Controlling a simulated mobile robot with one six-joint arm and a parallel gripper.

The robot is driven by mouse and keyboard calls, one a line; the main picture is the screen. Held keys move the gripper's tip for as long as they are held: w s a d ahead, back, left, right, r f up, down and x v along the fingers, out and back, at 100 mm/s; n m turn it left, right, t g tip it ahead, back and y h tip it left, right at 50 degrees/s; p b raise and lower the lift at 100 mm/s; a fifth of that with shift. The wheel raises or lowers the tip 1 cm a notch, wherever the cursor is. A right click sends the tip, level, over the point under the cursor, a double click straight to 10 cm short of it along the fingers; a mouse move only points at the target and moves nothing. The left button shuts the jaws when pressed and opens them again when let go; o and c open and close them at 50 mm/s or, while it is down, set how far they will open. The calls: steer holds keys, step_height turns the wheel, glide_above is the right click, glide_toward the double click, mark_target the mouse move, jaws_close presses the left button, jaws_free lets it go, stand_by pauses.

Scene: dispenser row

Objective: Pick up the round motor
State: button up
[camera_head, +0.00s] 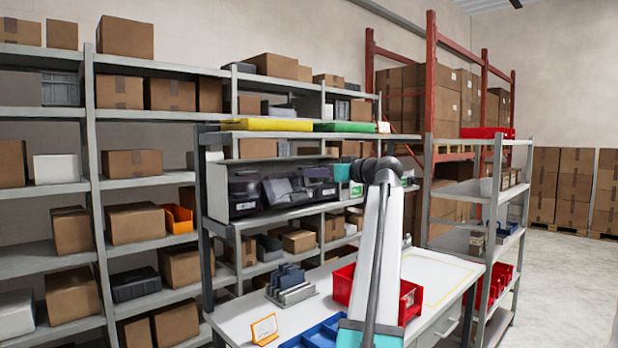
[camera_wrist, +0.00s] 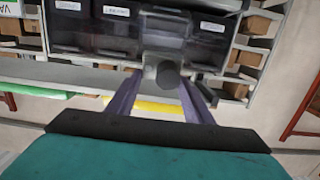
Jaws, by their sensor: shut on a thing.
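The round motor (camera_wrist: 168,79) is a dark grey cylinder with a round end face, seen in the wrist view between the fingertips. My gripper (camera_wrist: 160,77) has two purple fingers and is shut on the motor. It holds the motor close in front of a row of dark dispenser bins (camera_wrist: 108,30). One bin (camera_wrist: 166,32) right behind the motor looks tipped open. In the camera_head view the dispenser row (camera_head: 245,190) stands on a shelf above the bench; my arm hides part of that area, and the motor cannot be made out there.
The white bench (camera_head: 235,318) carries a grey block rack (camera_head: 290,292), a blue tray (camera_head: 318,336), a red bin (camera_head: 410,300) and an orange-edged card (camera_head: 264,329). A yellow tray (camera_head: 265,124) and a green tray (camera_head: 345,127) lie on the shelf above the dispensers.

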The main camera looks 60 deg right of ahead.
steer(key=s+a+r+g+y+b, duration=0.1)
steer(key=s+a+r+g, duration=0.1)
steer(key=s, duration=0.6)
steer(key=shift+a+g+b, duration=0.3)
steer(key=shift+g+b, duration=0.1)
steer(key=shift+g, duration=0.2)
stand_by(0.8)
